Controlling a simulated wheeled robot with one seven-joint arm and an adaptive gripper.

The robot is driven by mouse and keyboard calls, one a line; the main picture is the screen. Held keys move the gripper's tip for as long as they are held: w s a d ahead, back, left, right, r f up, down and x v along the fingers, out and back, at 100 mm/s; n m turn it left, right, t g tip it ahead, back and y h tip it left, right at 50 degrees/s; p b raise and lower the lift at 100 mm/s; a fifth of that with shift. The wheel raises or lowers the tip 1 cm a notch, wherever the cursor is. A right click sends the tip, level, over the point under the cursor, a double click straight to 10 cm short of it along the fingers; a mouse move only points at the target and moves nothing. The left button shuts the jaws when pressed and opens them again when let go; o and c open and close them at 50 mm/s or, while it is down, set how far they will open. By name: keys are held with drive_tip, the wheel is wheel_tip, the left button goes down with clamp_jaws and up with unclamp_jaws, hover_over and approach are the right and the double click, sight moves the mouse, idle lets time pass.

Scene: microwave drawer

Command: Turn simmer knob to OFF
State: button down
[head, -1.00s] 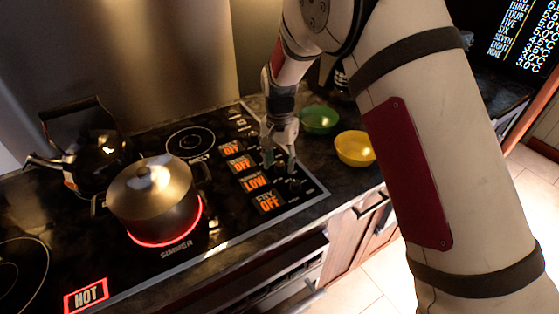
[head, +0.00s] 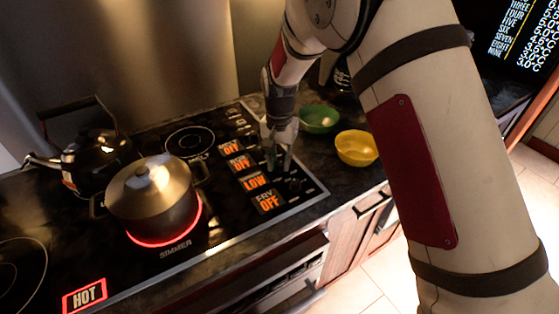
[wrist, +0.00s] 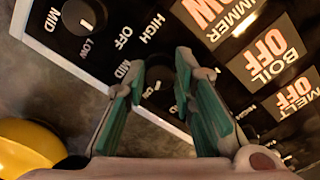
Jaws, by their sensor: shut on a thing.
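The simmer knob (wrist: 157,96) is a dark round knob with a small pale mark, in the middle of the wrist view. My gripper (wrist: 160,74) has one green-padded finger on each side of it and is shut on it. In the head view my gripper (head: 279,164) reaches down to the knob strip at the cooktop's right side, and its fingers hide the knob. The simmer display (head: 254,181) reads LOW in orange; part of it shows in the wrist view (wrist: 212,14). The exact direction of the knob's mark is hard to tell.
A steel pot (head: 153,192) stands on the glowing simmer burner, and a black kettle (head: 85,150) stands behind it. A green bowl (head: 319,118) and a yellow bowl (head: 356,147) sit right of the cooktop. Another knob (wrist: 85,16) is beside the gripped one.

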sight(281, 164)
drive_tip(key=n+b, duration=0.2)
drive_tip(key=n, duration=0.4)
drive_tip(key=shift+n+b, duration=0.3)
drive_tip(key=shift+n, duration=0.1)
drive_tip(key=n+b, duration=0.1)
drive_tip(key=n, duration=0.5)
drive_tip(key=shift+b, duration=0.4)
drive_tip(key=shift+d, duration=0.1)
drive_tip(key=c, duration=1.3)
unclamp_jaws()
drive_tip(key=shift+c, duration=0.2)
wheel_tip(281, 164, up, 12)
